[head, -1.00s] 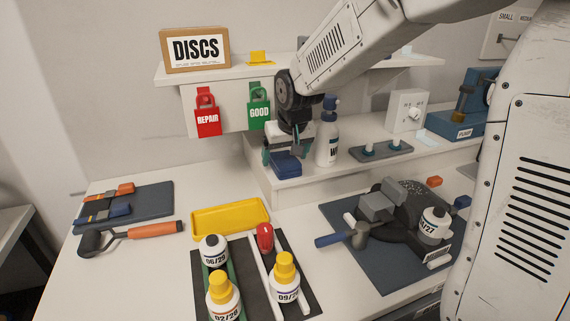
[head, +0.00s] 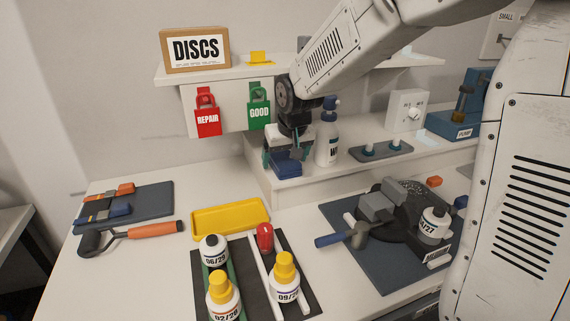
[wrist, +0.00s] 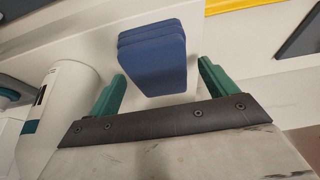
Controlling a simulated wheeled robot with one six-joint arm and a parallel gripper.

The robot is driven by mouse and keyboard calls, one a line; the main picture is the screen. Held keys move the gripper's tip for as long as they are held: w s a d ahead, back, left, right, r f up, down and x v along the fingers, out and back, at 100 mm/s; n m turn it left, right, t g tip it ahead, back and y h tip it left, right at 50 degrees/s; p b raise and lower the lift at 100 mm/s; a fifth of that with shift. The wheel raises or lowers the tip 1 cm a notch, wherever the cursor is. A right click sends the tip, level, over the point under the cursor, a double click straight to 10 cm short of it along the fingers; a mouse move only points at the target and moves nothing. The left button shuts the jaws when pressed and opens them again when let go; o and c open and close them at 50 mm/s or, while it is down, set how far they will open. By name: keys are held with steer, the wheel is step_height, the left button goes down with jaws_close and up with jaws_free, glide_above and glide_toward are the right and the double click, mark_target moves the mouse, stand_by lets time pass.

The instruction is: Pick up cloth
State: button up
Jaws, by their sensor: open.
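The cloth (head: 286,164) is a dark blue folded block on the raised back ledge of the bench. It also shows in the wrist view (wrist: 152,58), with its folded layers visible along one edge. My gripper (head: 284,159) is at the cloth, pointing down. In the wrist view my gripper (wrist: 160,85) is open, with one green finger on each side of the cloth's near part. Gaps show between the fingers and the cloth, so it is not gripped.
A white spray bottle (head: 327,145) stands close to the right of my gripper. A grey tray with knobs (head: 381,150) lies farther right. Red REPAIR (head: 207,117) and green GOOD (head: 259,111) tags hang behind. A yellow tray (head: 230,218) and several bottles stand in front, below the ledge.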

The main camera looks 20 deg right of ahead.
mark_target(283, 156)
steer(key=c, duration=1.1)
steer(key=shift+r, duration=0.1)
steer(key=shift+r, duration=0.25)
step_height(283, 156, up, 3)
steer(key=shift+r, duration=0.1)
steer(key=shift+s+r, duration=0.15)
steer(key=shift+s, duration=0.5)
steer(key=shift+s+a+r, duration=0.15)
steer(key=shift+s+r, duration=0.05)
steer(key=shift+s, duration=2.25)
steer(key=shift+s+a+r, duration=0.15)
steer(key=shift+s+r, duration=0.1)
steer(key=shift+s, duration=2.25)
steer(key=shift+s+a+r, duration=0.15)
steer(key=shift+s+r, duration=0.05)
steer(key=shift+s, duration=2.25)
steer(key=shift+o, duration=0.5)
